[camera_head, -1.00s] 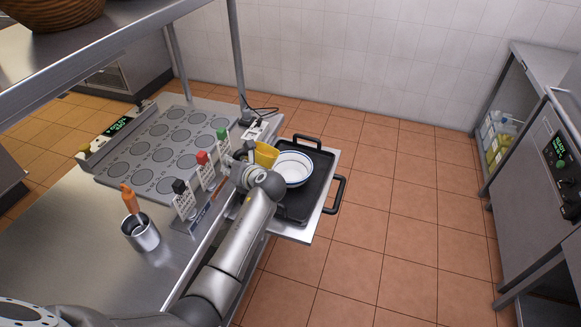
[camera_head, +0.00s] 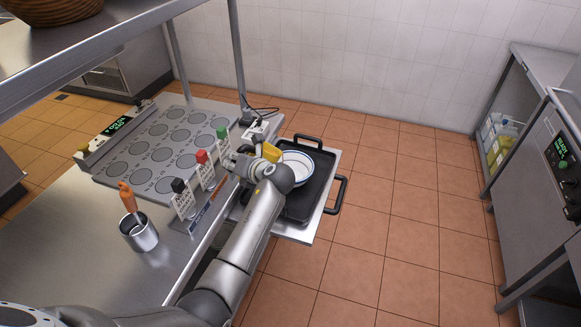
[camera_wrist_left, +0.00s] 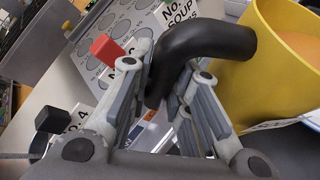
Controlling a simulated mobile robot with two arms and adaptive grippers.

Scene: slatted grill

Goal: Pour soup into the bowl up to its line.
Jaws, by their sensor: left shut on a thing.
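A yellow jug (camera_head: 272,152) with a black handle (camera_wrist_left: 208,42) is in my left gripper (camera_head: 247,161). In the left wrist view the gripper's fingers (camera_wrist_left: 165,75) are shut on that handle. Orange soup (camera_wrist_left: 299,44) shows inside the jug (camera_wrist_left: 265,75). A white bowl with a blue rim (camera_head: 298,168) sits on a black tray (camera_head: 300,205), just right of the jug. My wrist hides part of the bowl and jug in the head view. The bowl's line and its contents cannot be made out. My right gripper is not in view.
Card holders with black (camera_head: 179,186), red (camera_head: 201,156) and green (camera_head: 222,133) tops stand along the counter edge. A metal cup (camera_head: 140,236) with an orange-handled tool stands left. A grey mat with circles (camera_head: 160,150) lies behind. Floor right of the tray is clear.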

